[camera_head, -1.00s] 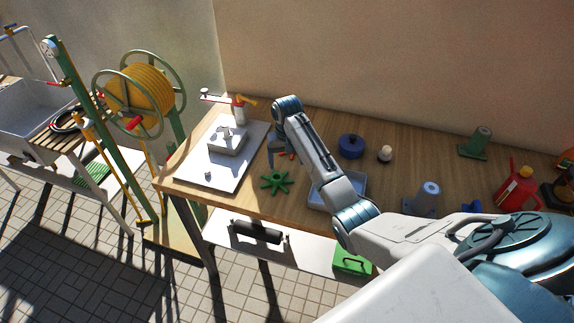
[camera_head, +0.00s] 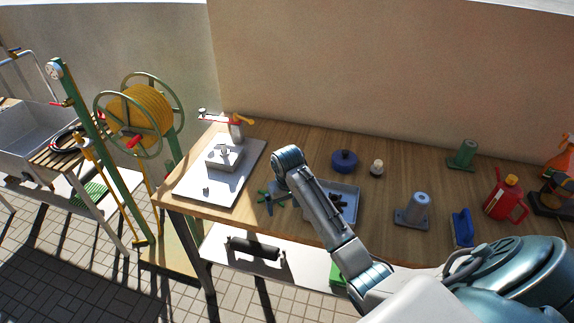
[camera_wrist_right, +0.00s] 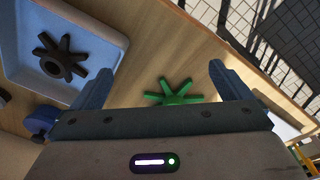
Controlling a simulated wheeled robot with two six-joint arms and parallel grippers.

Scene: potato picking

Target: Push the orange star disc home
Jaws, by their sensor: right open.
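I cannot make out an orange star disc in either view. A green star-shaped piece (camera_head: 263,197) lies on the wooden table, partly hidden by my right gripper; it also shows in the right wrist view (camera_wrist_right: 176,98). My right gripper (camera_wrist_right: 158,82) is open and empty, its two fingers wide apart with the green star seen between them. In the head view my right gripper (camera_head: 279,190) is over the table beside the tray. A dark star piece (camera_wrist_right: 60,58) lies in the blue-grey tray (camera_wrist_right: 100,38). My left gripper is not in view.
A white plate (camera_head: 236,181) with a grey-white block (camera_head: 223,157) and a red-handled device (camera_head: 236,125) stands left.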

